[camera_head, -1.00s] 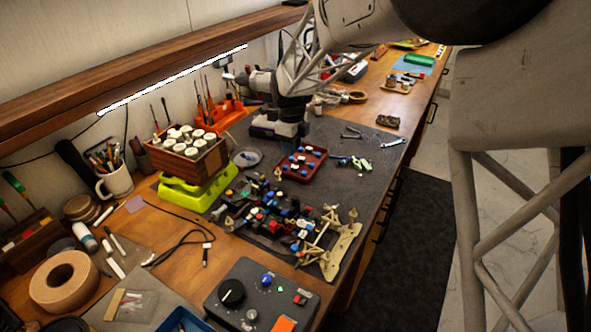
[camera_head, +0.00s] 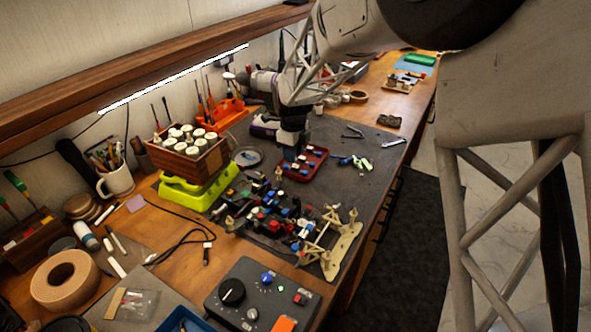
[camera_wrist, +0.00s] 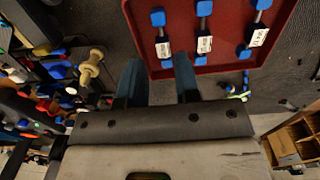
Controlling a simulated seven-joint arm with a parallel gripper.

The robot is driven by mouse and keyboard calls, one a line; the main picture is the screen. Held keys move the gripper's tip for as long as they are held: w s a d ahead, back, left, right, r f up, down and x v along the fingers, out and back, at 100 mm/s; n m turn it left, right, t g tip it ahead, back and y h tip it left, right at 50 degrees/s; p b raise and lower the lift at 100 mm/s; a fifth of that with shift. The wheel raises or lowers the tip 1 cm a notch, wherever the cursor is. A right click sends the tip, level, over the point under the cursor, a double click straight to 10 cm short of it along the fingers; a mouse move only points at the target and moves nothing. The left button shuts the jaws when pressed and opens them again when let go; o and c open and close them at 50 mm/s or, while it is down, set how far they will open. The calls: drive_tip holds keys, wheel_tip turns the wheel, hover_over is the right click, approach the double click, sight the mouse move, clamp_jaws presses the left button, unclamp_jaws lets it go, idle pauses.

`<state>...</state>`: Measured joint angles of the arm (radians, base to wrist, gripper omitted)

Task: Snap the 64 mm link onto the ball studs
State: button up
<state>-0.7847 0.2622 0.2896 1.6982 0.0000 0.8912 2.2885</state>
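The dark red tray (camera_head: 322,168) lies on the mat and holds several links with blue ends and white labels. In the wrist view the tray (camera_wrist: 215,72) shows three links: a left link (camera_wrist: 163,48), a middle link (camera_wrist: 204,44) and a right link (camera_wrist: 257,38). Their label print is too small to read surely, so I cannot tell which is the 64 mm one. My gripper (camera_wrist: 158,85) is open and empty, its two blue-grey fingers apart near the tray's edge. In the head view my arm's end covers part of the tray. The car chassis (camera_head: 325,243) lies nearer the camera; its ball studs are not distinguishable.
A wooden box of white-capped bottles (camera_head: 188,158) on a lime-green stand (camera_head: 198,192) stands left of the tray. A black control box (camera_head: 262,297) is in front. Pliers (camera_head: 355,131) and a wrench (camera_head: 393,143) lie on the mat, right of the tray.

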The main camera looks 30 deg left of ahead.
sight(294, 166)
drive_tip(key=shift+w+f, duration=0.15)
drive_tip(key=shift+f, duration=2.3)
clamp_jaws()
wheel_tip(294, 166, up, 10)
drive_tip(key=shift+d, duration=0.1)
